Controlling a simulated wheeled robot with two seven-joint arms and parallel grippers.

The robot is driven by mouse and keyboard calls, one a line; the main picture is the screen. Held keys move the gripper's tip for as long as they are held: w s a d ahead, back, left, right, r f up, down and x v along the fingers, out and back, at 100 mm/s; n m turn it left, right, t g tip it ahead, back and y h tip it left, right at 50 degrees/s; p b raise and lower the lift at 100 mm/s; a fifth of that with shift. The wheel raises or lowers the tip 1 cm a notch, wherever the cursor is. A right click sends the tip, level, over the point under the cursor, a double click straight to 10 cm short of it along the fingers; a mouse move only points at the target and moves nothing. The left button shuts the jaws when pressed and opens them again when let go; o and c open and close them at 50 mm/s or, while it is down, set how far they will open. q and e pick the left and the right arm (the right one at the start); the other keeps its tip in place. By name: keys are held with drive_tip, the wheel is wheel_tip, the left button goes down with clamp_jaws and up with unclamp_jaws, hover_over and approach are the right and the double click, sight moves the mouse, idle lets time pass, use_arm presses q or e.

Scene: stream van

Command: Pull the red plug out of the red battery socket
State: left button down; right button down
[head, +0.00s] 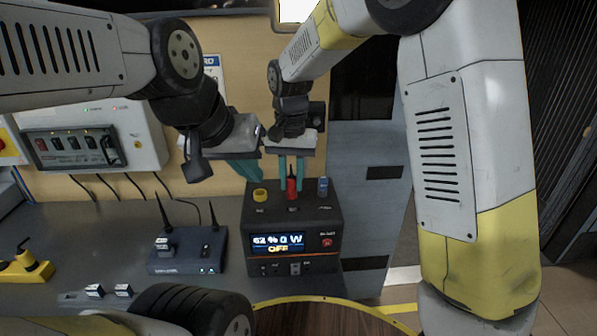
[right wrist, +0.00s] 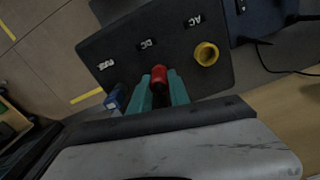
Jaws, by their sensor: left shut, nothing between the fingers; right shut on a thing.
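The red plug (head: 291,187) stands upright at the middle socket on top of the black battery box (head: 318,213). My right gripper (head: 291,178) is shut on the red plug, with its teal fingers on either side of it. In the right wrist view the red plug (right wrist: 159,76) shows between the teal fingertips (right wrist: 161,92), by the DC label. The socket under the plug is hidden, so I cannot tell how deep the plug sits. My left gripper (head: 248,172) is shut and empty, left of the right gripper and above the box.
A yellow socket (head: 260,195) and a blue plug (head: 323,187) flank the red plug closely. The box display reads OFF. A black router (head: 188,249) with antennas stands left of the box. A switch panel (head: 85,146) is on the wall at left.

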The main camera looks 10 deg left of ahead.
drive_tip(key=shift+r, duration=1.4)
drive_tip(key=shift+r, duration=1.4)
